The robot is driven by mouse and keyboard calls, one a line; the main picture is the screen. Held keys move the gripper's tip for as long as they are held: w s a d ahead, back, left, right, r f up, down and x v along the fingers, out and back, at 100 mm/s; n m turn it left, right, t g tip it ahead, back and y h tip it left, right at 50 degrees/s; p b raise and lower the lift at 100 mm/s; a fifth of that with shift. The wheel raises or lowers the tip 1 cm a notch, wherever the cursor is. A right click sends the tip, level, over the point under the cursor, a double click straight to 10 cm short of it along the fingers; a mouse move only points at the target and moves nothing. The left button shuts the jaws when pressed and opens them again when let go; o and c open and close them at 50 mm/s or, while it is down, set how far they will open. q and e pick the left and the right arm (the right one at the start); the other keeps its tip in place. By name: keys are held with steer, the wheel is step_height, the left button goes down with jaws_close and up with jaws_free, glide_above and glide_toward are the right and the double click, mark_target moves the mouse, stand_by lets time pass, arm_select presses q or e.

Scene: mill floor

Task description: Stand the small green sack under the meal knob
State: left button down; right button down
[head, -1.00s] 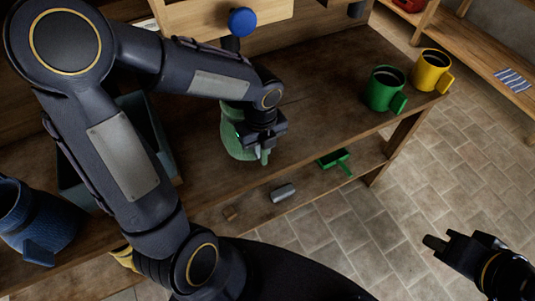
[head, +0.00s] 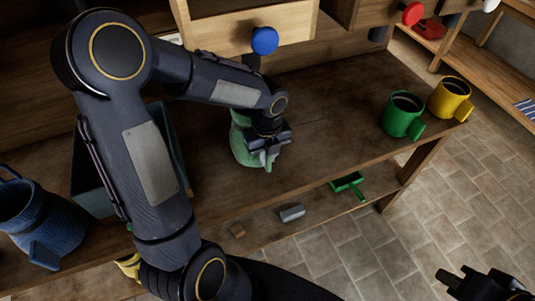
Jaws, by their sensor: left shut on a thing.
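The small green sack (head: 241,143) is upright at the worktop, below a blue knob (head: 265,40) on a wooden drawer front. My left gripper (head: 268,152) is shut on the sack from its front right side and hides part of it. I cannot tell whether the sack's base touches the wood. A red knob (head: 412,13) and a white knob (head: 490,4) show further right. No label shows which is the meal knob. My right gripper (head: 455,276) appears open and empty over the floor at the lower right, partly cut off.
A green mug (head: 403,116) and a yellow mug (head: 451,98) stand at the worktop's right end. A blue jug (head: 38,218) and a dark bin (head: 95,192) are left. A green scoop (head: 348,182) and a grey block (head: 291,213) lie on the lower shelf. The worktop's middle right is clear.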

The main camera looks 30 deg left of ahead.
stand_by(0.3)
arm_select(q)
steer(key=c, duration=1.3)
jaws_free()
step_height(320, 180, up, 3)
steer(key=shift+f, duration=0.15)
steer(key=s+d+r, duration=0.2)
steer(key=s+r, duration=0.1)
steer(key=s, duration=0.1)
steer(key=s+d+r, duration=0.2)
steer(key=s+r, duration=0.2)
steer(key=s+d+r, duration=0.3)
steer(key=s, duration=0.1)
steer(key=shift+s+r, duration=0.15)
steer(key=shift+a, duration=0.1)
